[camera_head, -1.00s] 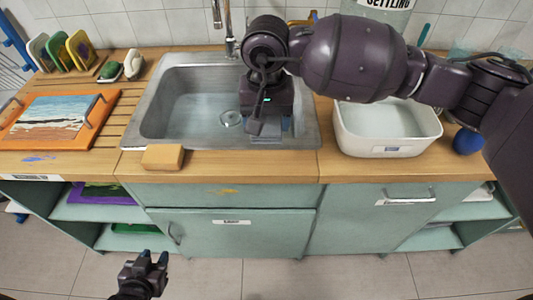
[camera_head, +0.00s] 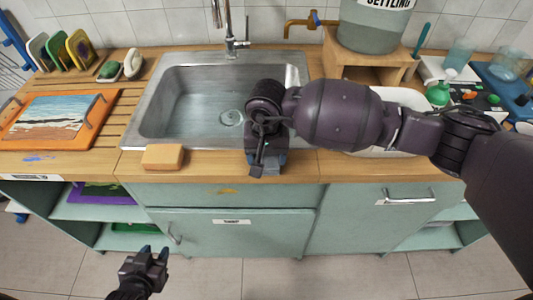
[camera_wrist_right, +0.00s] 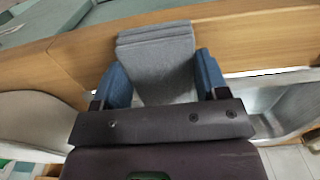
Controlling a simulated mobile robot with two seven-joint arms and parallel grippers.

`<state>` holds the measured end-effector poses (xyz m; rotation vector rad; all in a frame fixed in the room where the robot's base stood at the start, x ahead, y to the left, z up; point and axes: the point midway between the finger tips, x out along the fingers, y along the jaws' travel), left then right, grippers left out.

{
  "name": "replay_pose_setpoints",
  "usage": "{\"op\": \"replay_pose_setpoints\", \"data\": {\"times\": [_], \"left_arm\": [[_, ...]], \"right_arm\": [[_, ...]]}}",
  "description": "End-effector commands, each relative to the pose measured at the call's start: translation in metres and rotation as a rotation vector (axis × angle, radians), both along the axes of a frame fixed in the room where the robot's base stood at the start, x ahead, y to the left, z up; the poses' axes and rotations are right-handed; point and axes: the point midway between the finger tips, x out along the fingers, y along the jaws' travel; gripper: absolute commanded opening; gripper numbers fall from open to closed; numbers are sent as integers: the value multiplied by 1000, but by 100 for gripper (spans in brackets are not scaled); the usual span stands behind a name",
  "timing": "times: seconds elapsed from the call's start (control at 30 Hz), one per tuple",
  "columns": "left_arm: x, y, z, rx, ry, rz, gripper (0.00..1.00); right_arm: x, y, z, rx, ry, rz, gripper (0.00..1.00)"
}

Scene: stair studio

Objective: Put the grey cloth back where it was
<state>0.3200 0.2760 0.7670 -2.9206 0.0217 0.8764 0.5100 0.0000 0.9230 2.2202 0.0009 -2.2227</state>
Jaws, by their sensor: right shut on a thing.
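The grey cloth (camera_wrist_right: 160,60) is a folded, layered pad between the blue fingers of my right gripper in the right wrist view. My right gripper (camera_head: 266,165) is shut on it, over the wooden counter strip at the sink's front right corner. In the head view my wrist and fingers hide most of the cloth. I cannot tell whether the cloth touches the counter. My left gripper (camera_head: 146,255) is open and empty, low in front of the cupboards.
The steel sink (camera_head: 185,112) is empty. A tan sponge (camera_head: 163,157) lies at its front edge. A white basin (camera_head: 400,97) stands to the right, partly behind my right arm. A framed picture (camera_head: 48,118) lies at the left. The faucet (camera_head: 229,30) rises behind the sink.

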Motion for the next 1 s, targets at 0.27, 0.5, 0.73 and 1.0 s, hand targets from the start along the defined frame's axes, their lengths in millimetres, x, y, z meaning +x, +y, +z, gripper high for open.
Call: {"op": "replay_pose_setpoints", "data": {"times": [0.27, 0.5, 0.73, 1.0], "left_arm": [[-6, 1, -5, 0, 13, 2, 38], [-7, 1, -11, 0, 19, 3, 38], [-5, 1, -12, 1, 16, 1, 38], [-2, 0, -10, 1, 11, 0, 38]], "right_arm": [[0, 0, -2, 0, 0, 0, 45], [0, 0, -7, -1, 0, -1, 45], [0, 0, -8, 0, -1, -1, 86], [0, 0, -7, 0, -1, -1, 93]]}}
